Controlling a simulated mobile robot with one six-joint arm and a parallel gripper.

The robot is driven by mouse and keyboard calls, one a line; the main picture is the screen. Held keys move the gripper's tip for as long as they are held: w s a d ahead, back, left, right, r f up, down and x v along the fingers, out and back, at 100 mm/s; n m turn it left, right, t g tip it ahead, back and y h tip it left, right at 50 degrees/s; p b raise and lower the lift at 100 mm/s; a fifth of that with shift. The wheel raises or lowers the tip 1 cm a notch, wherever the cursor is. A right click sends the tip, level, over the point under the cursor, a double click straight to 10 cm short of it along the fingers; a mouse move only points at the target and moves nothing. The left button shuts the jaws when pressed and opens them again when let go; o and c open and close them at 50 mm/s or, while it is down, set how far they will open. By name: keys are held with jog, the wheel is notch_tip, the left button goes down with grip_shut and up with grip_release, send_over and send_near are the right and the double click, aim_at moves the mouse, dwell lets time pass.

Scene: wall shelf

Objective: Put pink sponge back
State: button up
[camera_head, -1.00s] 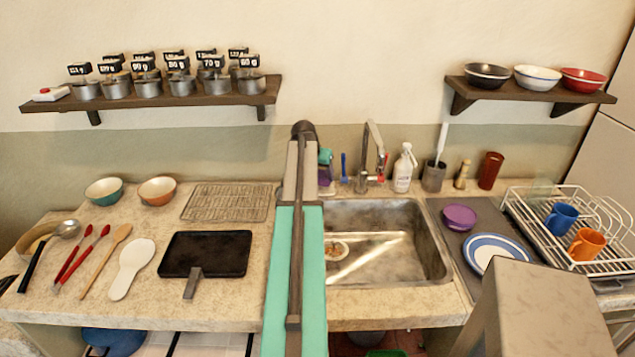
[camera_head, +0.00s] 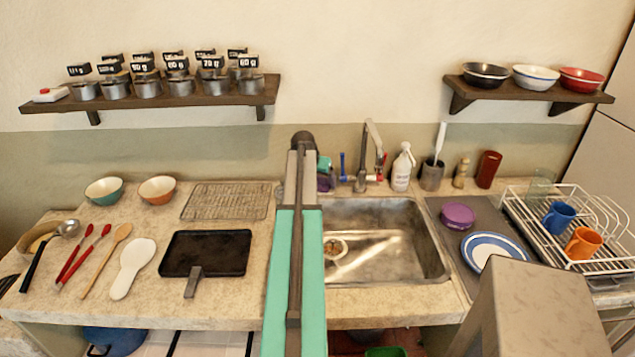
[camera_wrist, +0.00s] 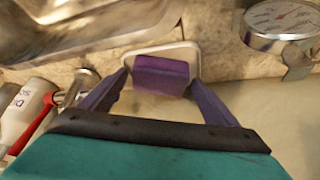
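The sponge, which looks purple rather than pink, lies on a pale dish in the wrist view (camera_wrist: 160,75). The pale dish (camera_wrist: 178,50) sits on the counter beside the sink. My gripper (camera_wrist: 158,78) has two purple fingers spread to either side of the sponge. There seems to be a small gap at the left finger; contact at the right is unclear. In the head view, my arm hides most of this spot. Only a bit of the teal gripper body and a purple patch show behind the sink.
The sink (camera_head: 385,275) lies right of my arm, with a faucet (camera_head: 365,155) and white spray bottle (camera_head: 402,170) behind it. A round dial (camera_wrist: 283,18) stands near the dish. The dish rack (camera_head: 520,222) is at right; a black tray (camera_head: 205,253) and utensils are at left.

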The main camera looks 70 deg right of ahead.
jog(key=shift+r, duration=0.2)
jog(key=b+v, duration=0.2)
jog(key=v, duration=1)
dwell(0.4)
dwell(0.5)
